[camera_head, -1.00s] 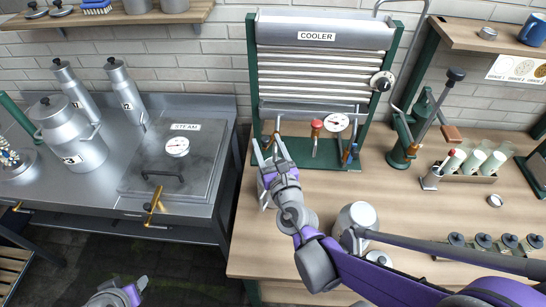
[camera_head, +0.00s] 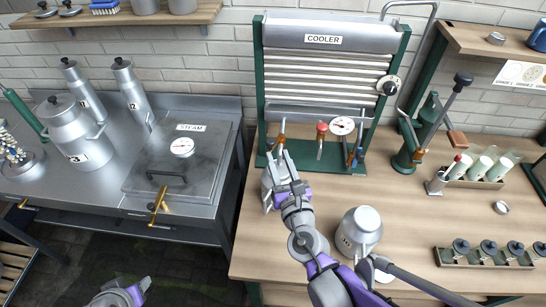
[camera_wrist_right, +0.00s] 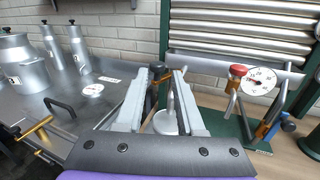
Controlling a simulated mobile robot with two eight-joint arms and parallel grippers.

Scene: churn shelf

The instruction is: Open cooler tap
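The cooler (camera_head: 323,80) stands at the back of the wooden bench, with pale ribbed tubes in a green frame. Along its foot are a copper-coloured tap handle (camera_head: 281,139) at the left, a red-topped tap (camera_head: 321,128), a round dial (camera_head: 342,126) and a blue-and-copper fitting (camera_head: 353,156) at the right. My right gripper (camera_head: 279,159) is open just in front of the left handle. In the wrist view, the fingers (camera_wrist_right: 168,72) stand apart with the copper handle (camera_wrist_right: 163,88) showing between and beyond them; contact is unclear. My left gripper (camera_head: 142,284) is partly visible at the bottom edge.
A metal can (camera_head: 359,230) stands on the bench right of my right arm. A hand press (camera_head: 408,155), a rack of tubes (camera_head: 480,165) and a row of jars (camera_head: 487,254) lie further right. The steam box (camera_head: 205,150) and milk cans are left.

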